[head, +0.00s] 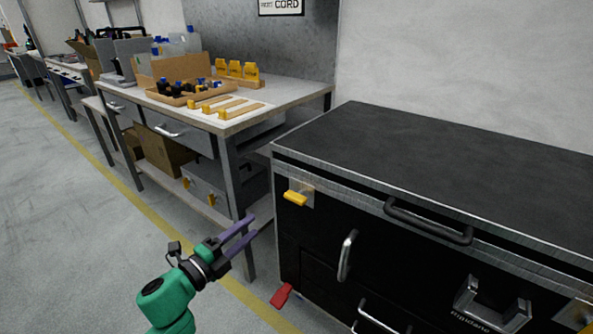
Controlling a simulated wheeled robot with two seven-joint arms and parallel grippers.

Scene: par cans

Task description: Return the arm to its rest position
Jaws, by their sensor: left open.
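My left gripper (247,233) is at the lower middle of the head view, on a green arm. Its two purple fingers are apart with nothing between them. They point up and right, toward the gap between the workbench and the black case. The gripper appears in front of the workbench's near leg. My right gripper does not show.
A black road case (440,160) with handles, a yellow latch (295,198) and a red tab (281,295) fills the right. A workbench (290,95) with a cardboard tray (165,97) and yellow parts stands behind. Grey floor (60,220) with a yellow line is open at left.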

